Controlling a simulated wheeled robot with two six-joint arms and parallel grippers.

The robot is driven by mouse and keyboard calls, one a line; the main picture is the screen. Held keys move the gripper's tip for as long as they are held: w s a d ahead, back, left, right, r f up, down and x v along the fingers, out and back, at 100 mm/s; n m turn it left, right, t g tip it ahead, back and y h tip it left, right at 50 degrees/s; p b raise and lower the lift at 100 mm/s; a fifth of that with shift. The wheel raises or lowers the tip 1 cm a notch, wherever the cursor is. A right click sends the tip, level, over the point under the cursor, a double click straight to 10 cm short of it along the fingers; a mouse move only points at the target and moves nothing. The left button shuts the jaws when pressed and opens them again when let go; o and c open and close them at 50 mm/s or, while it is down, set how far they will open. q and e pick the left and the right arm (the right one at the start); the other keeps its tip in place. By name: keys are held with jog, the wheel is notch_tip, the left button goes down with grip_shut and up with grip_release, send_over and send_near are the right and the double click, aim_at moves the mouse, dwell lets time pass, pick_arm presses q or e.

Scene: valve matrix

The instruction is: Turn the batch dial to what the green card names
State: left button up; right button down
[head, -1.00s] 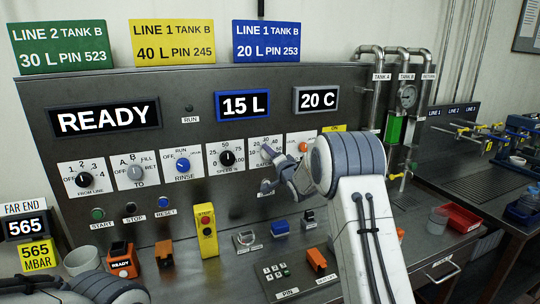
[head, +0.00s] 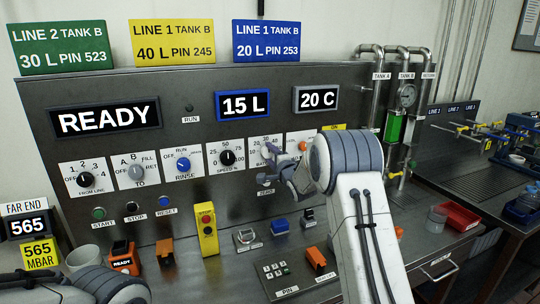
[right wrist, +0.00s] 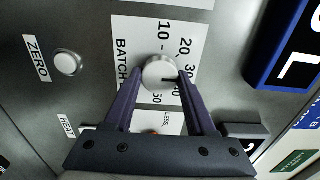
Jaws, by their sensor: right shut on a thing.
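The green card (head: 62,46) reads LINE 2 TANK B, 30 L, PIN 523. The batch dial's round silver knob (right wrist: 160,72) shows in the right wrist view, on a white plate marked BATCH with 10, 20, 30 and 40. A dark mark on the knob points toward the 20-to-40 side; its exact number is unclear. My right gripper (right wrist: 160,84) is shut on this knob, one finger on each side. In the head view my right gripper (head: 272,168) largely covers the dial. The blue-framed display (head: 243,104) reads 15 L. My left gripper is out of view.
Beside the batch plate are the speed dial (head: 227,158) on the left and an orange-knobbed dial (head: 303,146) on the right. The ZERO button (right wrist: 68,62) is near my right gripper. Several buttons and switches line the panel's lower edge and desk.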

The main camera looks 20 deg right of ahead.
jog(key=shift+d, duration=0.1)
jog(key=shift+c, duration=1.1)
grip_release()
jog(key=shift+s+f+b, duration=0.1)
jog(key=shift+s+b, duration=0.2)
jog(key=shift+s, duration=0.3)
jog(key=s+b, duration=0.2)
jog(key=s, duration=0.7)
jog(key=shift+s+d+b, duration=0.15)
jog(key=shift+b, duration=0.2)
